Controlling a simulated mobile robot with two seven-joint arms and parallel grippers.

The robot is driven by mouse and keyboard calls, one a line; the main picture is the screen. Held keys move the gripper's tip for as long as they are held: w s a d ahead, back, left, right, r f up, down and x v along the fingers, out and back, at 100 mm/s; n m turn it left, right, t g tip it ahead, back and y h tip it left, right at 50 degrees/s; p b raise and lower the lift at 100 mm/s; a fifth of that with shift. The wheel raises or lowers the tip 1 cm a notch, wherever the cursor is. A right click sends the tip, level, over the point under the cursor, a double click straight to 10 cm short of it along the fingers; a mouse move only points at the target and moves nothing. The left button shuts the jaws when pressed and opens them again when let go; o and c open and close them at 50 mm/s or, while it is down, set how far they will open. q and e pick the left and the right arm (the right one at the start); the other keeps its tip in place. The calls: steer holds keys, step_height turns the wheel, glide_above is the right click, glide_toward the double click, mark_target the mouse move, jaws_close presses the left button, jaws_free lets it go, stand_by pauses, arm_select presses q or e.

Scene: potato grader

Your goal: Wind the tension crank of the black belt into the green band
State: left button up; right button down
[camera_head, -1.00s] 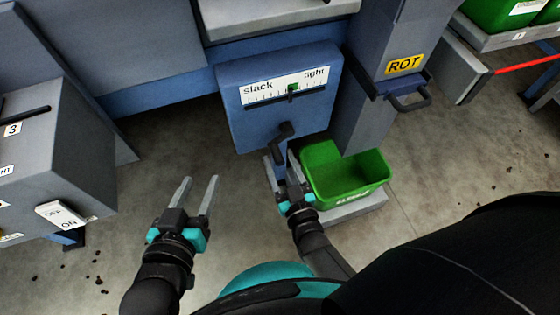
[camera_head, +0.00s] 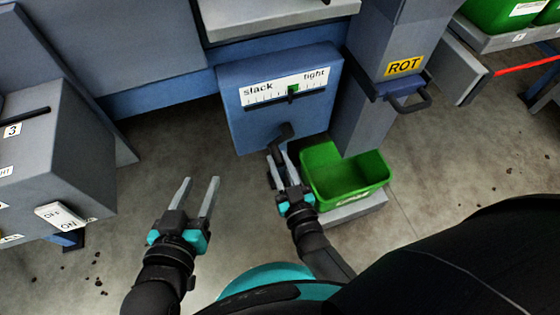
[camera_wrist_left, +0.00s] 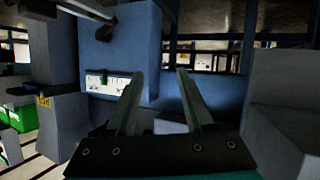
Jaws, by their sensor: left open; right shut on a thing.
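The blue tension box (camera_head: 240,120) carries a white slack-to-tight scale (camera_head: 262,92) with a green band (camera_head: 293,88) toward the tight end. A dark pointer (camera_head: 292,94) appears to stand at the green band; its exact place is too small to tell. The black crank (camera_head: 283,135) sits below the scale. My right gripper (camera_head: 278,168) is shut on the crank's handle, which its fingers mostly hide. My left gripper (camera_head: 200,190) is open and empty over the floor, left of the box. Its fingers also show apart in the left wrist view (camera_wrist_left: 157,95).
A green bin (camera_head: 345,185) stands close to the right of my right gripper, below a grey post with a ROT sign (camera_head: 404,65). A grey switch box (camera_head: 50,150) with an ON/OFF rocker (camera_head: 62,216) is at the left. Floor around my left gripper is clear.

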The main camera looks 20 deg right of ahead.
stand_by(0.3)
steer(key=shift+a+r+m+p, duration=0.25)
steer(key=shift+r+m+p, duration=0.3)
steer(key=shift+m, duration=0.45)
steer(key=r+m+p, duration=0.1)
steer(key=m, duration=0.1)
steer(key=m+p, duration=0.1)
steer(key=m, duration=0.1)
steer(key=r+m+p, duration=0.1)
steer(key=m, duration=0.1)
steer(key=shift+a+r+m, duration=0.25)
steer(key=shift+r+m, duration=0.15)
steer(key=shift+m, duration=0.2)
arm_select(q)
steer(key=s+a+f+g+y+p, duration=0.1)
steer(key=s+a+g+y, duration=0.3)
steer(key=a+g, duration=0.4)
steer(key=shift+s+a+f+n, duration=0.25)
steer(key=shift+s+a, duration=0.25)
steer(key=shift+s, duration=0.4)
arm_select(e)
steer(key=shift+d+r+m, duration=0.1)
steer(key=shift+r+m, duration=0.2)
steer(key=shift+m, duration=0.5)
steer(key=c, duration=0.7)
jaws_free()
steer(key=shift+o, duration=0.2)
